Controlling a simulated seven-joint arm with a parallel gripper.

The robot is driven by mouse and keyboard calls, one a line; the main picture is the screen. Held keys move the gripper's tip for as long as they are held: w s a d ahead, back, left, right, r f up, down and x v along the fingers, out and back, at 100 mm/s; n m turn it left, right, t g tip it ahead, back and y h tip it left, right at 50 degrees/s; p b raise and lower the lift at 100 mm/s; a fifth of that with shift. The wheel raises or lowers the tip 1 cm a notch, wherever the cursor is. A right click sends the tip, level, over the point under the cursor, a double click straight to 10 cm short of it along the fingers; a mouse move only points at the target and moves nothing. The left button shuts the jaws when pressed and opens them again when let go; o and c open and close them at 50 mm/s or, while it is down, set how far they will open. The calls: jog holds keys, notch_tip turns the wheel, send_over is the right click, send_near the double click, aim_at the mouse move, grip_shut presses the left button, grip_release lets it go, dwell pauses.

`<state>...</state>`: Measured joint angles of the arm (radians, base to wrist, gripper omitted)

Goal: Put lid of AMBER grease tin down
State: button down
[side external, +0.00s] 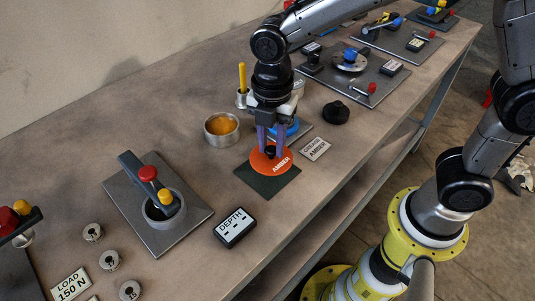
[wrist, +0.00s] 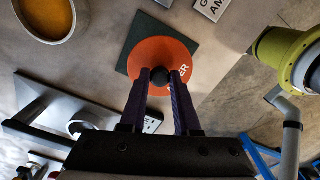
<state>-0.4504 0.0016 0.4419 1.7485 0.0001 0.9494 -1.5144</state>
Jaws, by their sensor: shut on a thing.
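The orange lid (side external: 258,166), marked AMBER with a black knob, is over the dark green square mat (side external: 266,188). My gripper (side external: 271,151) points down and its purple fingers are shut on the knob.
A GREASE AMBER plate (side external: 316,149) lies right of the mat. A blue item (side external: 287,127) is partly hidden behind my gripper. A DEPTH block (side external: 234,227) and a plate with a red-knobbed lever (side external: 148,173) stand nearer. A black knob (side external: 336,112) sits behind, near further fixtures.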

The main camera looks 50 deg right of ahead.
aim_at(267, 148)
jog(key=shift+w+a+f, duration=0.1)
jog(key=shift+w+f, duration=0.1)
jog(key=shift+f, duration=0.85)
jog(key=shift+w+a+f, duration=0.1)
jog(key=shift+w+f, duration=0.05)
jog(key=shift+f, duration=0.85)
jog(key=shift+f, duration=0.15)
jog(key=c, duration=0.6)
grip_release()
jog(key=shift+c, duration=0.2)
